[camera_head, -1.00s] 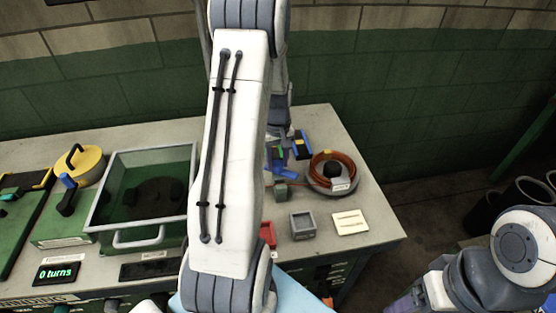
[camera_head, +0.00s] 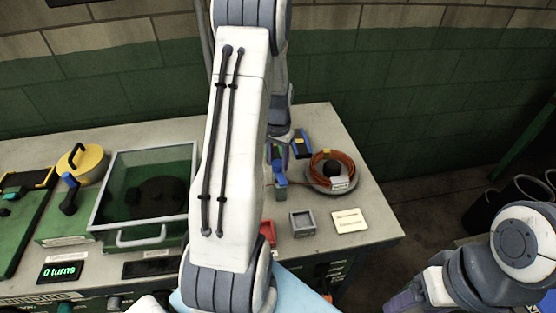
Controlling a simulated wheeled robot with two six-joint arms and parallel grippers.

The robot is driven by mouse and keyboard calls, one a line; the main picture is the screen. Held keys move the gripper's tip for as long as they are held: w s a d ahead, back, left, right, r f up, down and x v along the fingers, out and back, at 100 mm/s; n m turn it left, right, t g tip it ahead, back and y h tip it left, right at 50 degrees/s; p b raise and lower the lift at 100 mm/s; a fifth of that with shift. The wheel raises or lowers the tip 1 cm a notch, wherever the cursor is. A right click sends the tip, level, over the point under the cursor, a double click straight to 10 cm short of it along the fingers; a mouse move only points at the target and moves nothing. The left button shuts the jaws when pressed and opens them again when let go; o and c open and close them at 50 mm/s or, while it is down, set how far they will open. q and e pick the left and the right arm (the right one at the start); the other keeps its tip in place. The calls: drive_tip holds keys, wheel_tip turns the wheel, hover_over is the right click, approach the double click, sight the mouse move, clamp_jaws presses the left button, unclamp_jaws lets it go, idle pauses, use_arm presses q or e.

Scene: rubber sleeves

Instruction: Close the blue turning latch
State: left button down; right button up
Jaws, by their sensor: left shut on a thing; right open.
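The blue latch (camera_head: 280,172) shows as a small upright blue piece above a grey block, at the right part of the bench. My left arm reaches over the bench, and its forearm comes down behind the large white link. My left gripper (camera_head: 277,157) is at the latch, partly hidden by that link. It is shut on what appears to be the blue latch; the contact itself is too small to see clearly.
A glass-lidded box (camera_head: 140,237) stands left.

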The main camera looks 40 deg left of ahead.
sight(278, 162)
use_arm(q)
drive_tip(key=shift+m, duration=0.5)
drive_tip(key=shift+c, duration=1.8)
unclamp_jaws()
drive_tip(key=shift+r, duration=0.15)
wheel_tip(278, 162, up, 10)
drive_tip(key=b, duration=0.1)
drive_tip(key=shift+r, duration=0.15)
